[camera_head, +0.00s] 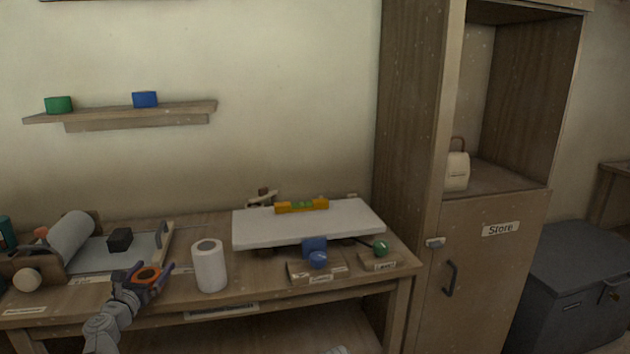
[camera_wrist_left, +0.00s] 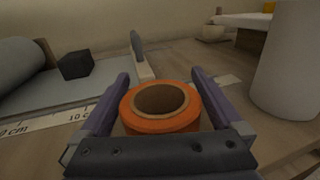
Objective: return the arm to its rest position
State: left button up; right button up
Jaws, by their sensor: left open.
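My left gripper (camera_head: 152,274) is over the left part of the workbench (camera_head: 262,286), its arm coming up from the lower left. Its two fingers are apart. An orange ring-shaped roll (camera_head: 148,275) with a brown core sits between them. In the left wrist view the roll (camera_wrist_left: 160,108) lies between the open purple fingers; I cannot tell whether it touches them. The roll's underside is hidden behind the gripper.
A white paper roll (camera_head: 209,267) stands close to the right of the gripper. A tray with a grey sheet roll (camera_head: 72,236) and a black block (camera_head: 120,239) lies behind it. A white board (camera_head: 305,224) bears a yellow level (camera_head: 302,206). A tall cabinet (camera_head: 480,270) stands right.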

pick_arm(q)
jog(key=shift+s+r, duration=0.15)
jog(key=shift+s, duration=0.35)
jog(key=s, duration=1.1)
jog(key=w, duration=1.2)
jog(key=shift+w+f, duration=0.25)
jog(key=shift+w, duration=0.05)
jog(key=s+d+r+p, duration=0.2)
jog(key=r+p, duration=0.6)
jog(key=s+d+r+p, duration=0.2)
jog(key=r+p, duration=0.7)
jog(key=s+d+r+p, duration=0.1)
jog(key=d+r+p, duration=0.1)
jog(key=r+p, duration=0.6)
jog(key=shift+s+d+r+h, duration=0.2)
jog(key=shift+s+r+h, duration=0.1)
jog(key=shift+s+r, duration=0.1)
jog(key=shift+d, duration=0.1)
